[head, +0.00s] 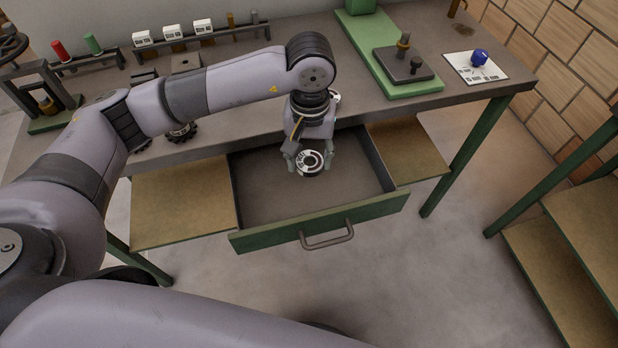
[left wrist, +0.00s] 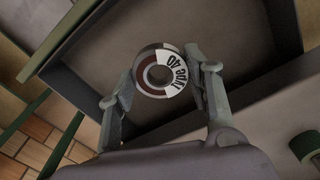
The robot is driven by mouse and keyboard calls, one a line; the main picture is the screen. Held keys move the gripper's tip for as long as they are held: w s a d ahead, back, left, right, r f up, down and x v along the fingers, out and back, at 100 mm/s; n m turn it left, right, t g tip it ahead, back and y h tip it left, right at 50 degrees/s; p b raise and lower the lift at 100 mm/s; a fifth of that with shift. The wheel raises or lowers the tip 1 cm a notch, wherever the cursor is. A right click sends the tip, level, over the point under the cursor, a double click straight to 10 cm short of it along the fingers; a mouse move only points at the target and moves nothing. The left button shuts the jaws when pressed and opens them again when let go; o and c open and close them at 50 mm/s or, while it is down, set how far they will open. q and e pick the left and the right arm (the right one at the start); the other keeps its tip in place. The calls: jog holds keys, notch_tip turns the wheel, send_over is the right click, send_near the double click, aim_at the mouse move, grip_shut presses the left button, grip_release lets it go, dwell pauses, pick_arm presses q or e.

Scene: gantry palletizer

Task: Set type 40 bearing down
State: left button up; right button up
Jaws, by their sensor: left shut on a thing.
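My left gripper (head: 309,166) is shut on the type 40 bearing (head: 309,161), a small ring with a dark hole and a white label. In the left wrist view the bearing (left wrist: 164,73) sits between the two fingers of my left gripper (left wrist: 163,78), its label reading "TYPE 40". The bearing is over the open drawer (head: 319,226) of the workbench. The drawer looks empty, with a dark inside and a green front; it also shows in the left wrist view (left wrist: 62,40). I cannot tell how high the bearing is above the drawer floor. My right gripper is not in view.
The drawer is pulled out below the workbench top (head: 370,95), with wooden shelves (head: 180,205) on either side. On the bench stand a green base with a dark block (head: 405,65), a blue part on a white sheet (head: 479,57), and racks of small parts (head: 172,34) at the back.

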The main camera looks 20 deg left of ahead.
pick_arm(q)
send_over(310, 190)
notch_tip(310, 190, down, 5)
jog(key=shift+f, duration=0.15)
notch_tip(310, 190, down, 4)
jog(key=shift+s+p, duration=0.1)
jog(key=shift+p, duration=0.45)
jog(key=shift+f, duration=0.2)
jog(key=shift+f+b, duration=0.2)
jog(key=shift+b, duration=0.1)
jog(key=o, duration=0.9)
jog(key=shift+r, duration=0.1)
jog(key=o, duration=0.3)
jog(key=shift+o, duration=0.2)
